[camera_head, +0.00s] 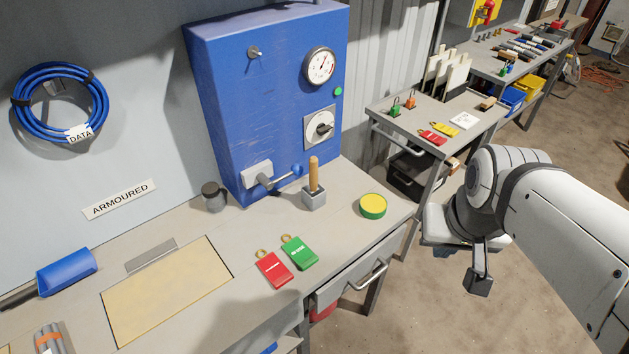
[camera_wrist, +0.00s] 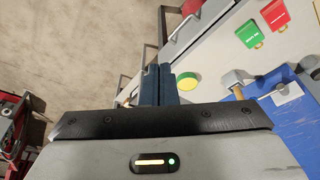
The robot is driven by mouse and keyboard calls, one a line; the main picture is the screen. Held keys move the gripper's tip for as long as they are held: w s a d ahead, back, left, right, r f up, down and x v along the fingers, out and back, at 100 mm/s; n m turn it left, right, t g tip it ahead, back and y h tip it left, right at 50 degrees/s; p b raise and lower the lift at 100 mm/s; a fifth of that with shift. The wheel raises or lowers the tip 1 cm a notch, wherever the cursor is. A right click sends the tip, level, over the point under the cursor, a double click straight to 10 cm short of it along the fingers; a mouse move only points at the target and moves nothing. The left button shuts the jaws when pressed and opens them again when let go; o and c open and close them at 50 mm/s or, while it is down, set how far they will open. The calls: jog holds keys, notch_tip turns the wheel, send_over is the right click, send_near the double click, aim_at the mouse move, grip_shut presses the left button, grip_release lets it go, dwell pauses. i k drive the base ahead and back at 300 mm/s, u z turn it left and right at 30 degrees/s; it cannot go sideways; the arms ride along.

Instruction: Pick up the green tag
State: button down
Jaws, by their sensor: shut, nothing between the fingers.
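The green tag (camera_head: 299,252) lies flat on the grey workbench, with a small tan ring at its upper left end. It touches or nearly touches a red tag (camera_head: 274,269) on its left. In the wrist view the green tag (camera_wrist: 251,33) is at the upper right, beside the red tag (camera_wrist: 272,11). My gripper (camera_head: 479,284) is off the bench's right end, over the floor, well apart from the tag. In the wrist view its dark fingers (camera_wrist: 155,84) are together with nothing between them.
A round yellow-topped green tin (camera_head: 373,206) and a wooden-handled tool in a grey block (camera_head: 314,190) stand behind the tags. A blue cabinet (camera_head: 262,90) with a lever rises at the back. A second bench (camera_head: 440,110) stands to the right. Bare bench surrounds the tags' front.

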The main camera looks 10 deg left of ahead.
aim_at(301, 254)
jog(key=k, duration=1.2)
jog(key=z, duration=0.25)
jog(key=i, duration=1.7)
jog(key=u, duration=0.8)
